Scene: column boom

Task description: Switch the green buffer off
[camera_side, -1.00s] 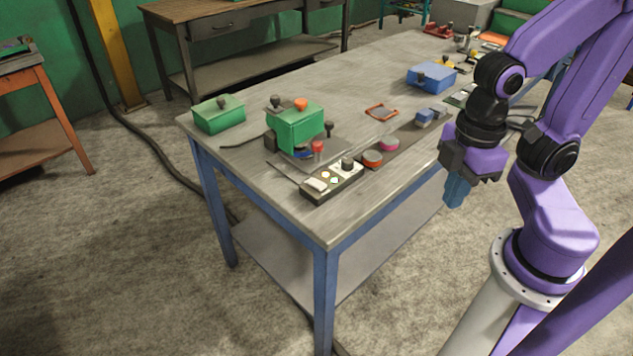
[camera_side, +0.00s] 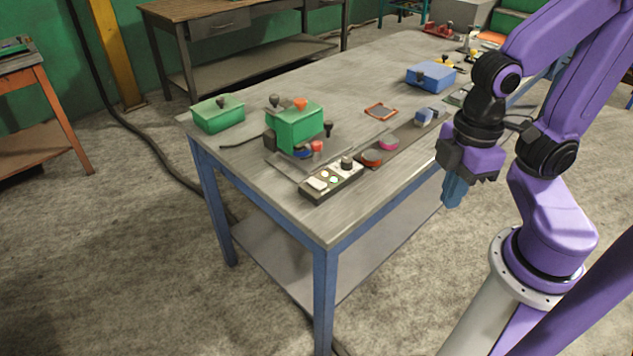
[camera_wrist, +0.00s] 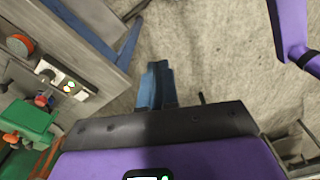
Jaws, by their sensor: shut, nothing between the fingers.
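The green buffer (camera_side: 296,127) is a green machine with an orange knob and dark knobs on top, standing near the left end of the workbench. It shows in the wrist view (camera_wrist: 30,122) at the lower left. In front of it is a control box (camera_side: 332,181) with pale buttons and a dark knob, also in the wrist view at the upper left (camera_wrist: 68,84). A red knob (camera_side: 317,147) sits between machine and box. My gripper (camera_side: 453,192), with blue fingers, is shut and empty, off the bench's front edge, right of the machine. The fingers also show in the wrist view (camera_wrist: 157,85).
A green lidded box (camera_side: 218,116) stands at the bench's left end. A blue box (camera_side: 431,76), an orange frame (camera_side: 381,111) and red and pink round pieces (camera_side: 388,144) lie further right. The bench's middle back is clear.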

